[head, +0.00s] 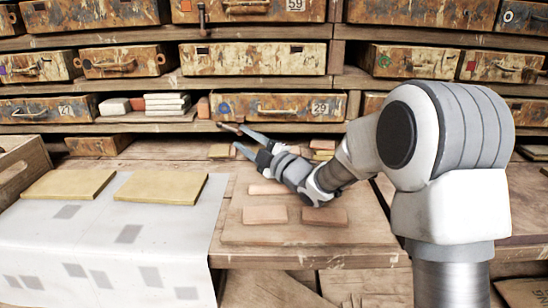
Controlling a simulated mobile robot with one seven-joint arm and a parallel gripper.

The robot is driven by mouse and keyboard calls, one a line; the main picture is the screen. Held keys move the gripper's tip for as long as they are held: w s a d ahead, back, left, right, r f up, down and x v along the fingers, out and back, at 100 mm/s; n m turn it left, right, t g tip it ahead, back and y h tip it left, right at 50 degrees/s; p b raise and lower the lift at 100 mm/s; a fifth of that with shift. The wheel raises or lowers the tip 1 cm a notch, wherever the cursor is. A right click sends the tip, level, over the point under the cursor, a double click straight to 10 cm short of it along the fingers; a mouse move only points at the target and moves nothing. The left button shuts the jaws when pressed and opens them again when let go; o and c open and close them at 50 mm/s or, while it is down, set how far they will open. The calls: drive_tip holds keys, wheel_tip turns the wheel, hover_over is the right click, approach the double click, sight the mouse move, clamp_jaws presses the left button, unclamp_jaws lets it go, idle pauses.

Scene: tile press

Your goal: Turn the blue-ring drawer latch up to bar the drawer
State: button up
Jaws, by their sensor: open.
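A small dark and brown bar (228,127), perhaps the latch, slants below the drawer's lower left edge. My gripper (239,138) is open, with its fingers pointing left just below the drawer. The upper fingertip is close to the bar; I cannot tell whether they touch. Nothing shows between the fingers.
Other worn drawers fill the shelves; one above has an upright dark latch (202,19). A wooden board (265,232) with several reddish tiles lies below my arm. Two yellowish boards (160,188) lie on a white sheet (105,240) at left. Stacked tiles (166,103) stand left of the drawer.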

drive_tip(key=v, duration=1.1)
drive_tip(key=shift+s+p, duration=0.2)
drive_tip(key=shift+p, duration=0.25)
drive_tip(key=shift+d, duration=0.2)
